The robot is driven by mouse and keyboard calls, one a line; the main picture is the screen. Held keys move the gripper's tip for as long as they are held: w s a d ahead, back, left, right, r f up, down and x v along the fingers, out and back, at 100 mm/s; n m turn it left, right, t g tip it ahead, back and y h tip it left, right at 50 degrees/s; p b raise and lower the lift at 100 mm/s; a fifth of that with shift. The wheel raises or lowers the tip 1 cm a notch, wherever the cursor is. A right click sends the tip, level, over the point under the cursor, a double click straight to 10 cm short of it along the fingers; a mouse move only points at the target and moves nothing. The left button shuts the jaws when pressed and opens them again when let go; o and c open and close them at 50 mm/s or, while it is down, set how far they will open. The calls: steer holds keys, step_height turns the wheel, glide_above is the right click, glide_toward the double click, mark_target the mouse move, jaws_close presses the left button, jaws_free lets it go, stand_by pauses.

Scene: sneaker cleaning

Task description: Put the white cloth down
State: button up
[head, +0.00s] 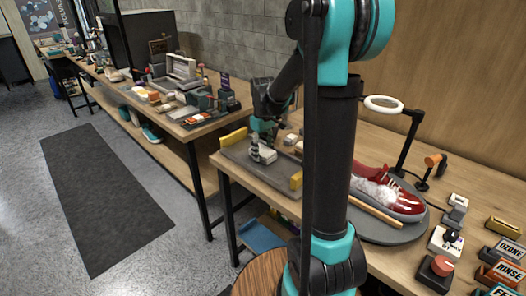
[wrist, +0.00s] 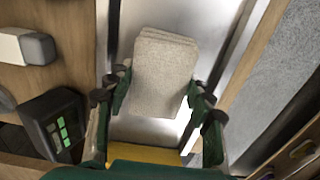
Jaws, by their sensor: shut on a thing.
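The white cloth (head: 264,154) is a small folded pale block over the grey tray with yellow handles (head: 235,157). In the wrist view the cloth (wrist: 163,72) shows its woven top between the green fingers of my gripper (wrist: 160,93). My gripper (head: 262,141) is shut on the cloth from above in the head view. The tray's shiny floor (wrist: 150,130) lies under the cloth in the wrist view. I cannot tell whether the cloth touches the tray.
A red sneaker (head: 398,203) with white foam sits on a grey round stand (head: 385,232) right of my arm. A ring lamp (head: 384,104) stands behind it. Labelled blocks, including RINSE (head: 500,273), line the bench's right. In the wrist view a dark device (wrist: 52,125) stands left of the tray.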

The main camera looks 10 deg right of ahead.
mark_target(263, 150)
steer(key=shift+f, duration=0.15)
steer(key=o, duration=1.2)
steer(key=shift+o, duration=0.2)
step_height(263, 150, up, 12)
steer(key=shift+r, duration=0.2)
